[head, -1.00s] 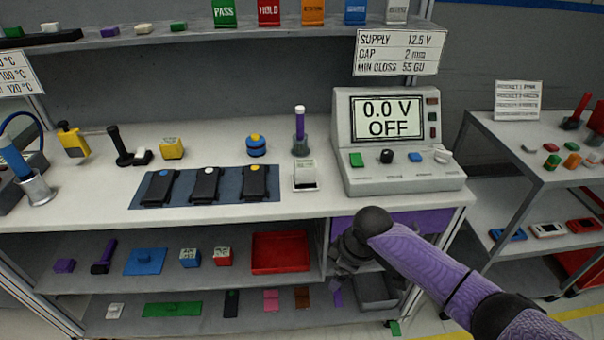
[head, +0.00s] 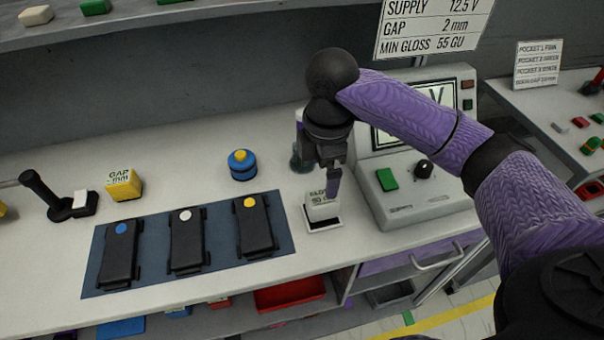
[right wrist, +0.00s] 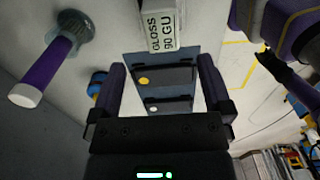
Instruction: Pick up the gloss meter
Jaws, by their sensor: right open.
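The gloss meter (head: 322,210) is a small pale block with a printed label, standing on a white, dark-edged pad on the bench. It also shows in the right wrist view (right wrist: 160,28), where its label reads "GLOSS" and "GU". My right gripper (head: 333,188) points down just above the gloss meter and partly covers it in the head view. In the right wrist view the two fingers (right wrist: 161,66) are apart with nothing between them, and the meter lies beyond their tips. My left gripper is not in view.
A purple-handled tool (right wrist: 45,65) stands close by; it is mostly hidden behind my arm in the head view. The supply unit (head: 420,205) stands to the right. A blue mat (head: 215,255) with three black devices lies left. A blue-yellow round object (head: 242,166) and yellow gap block (head: 123,185) stand behind.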

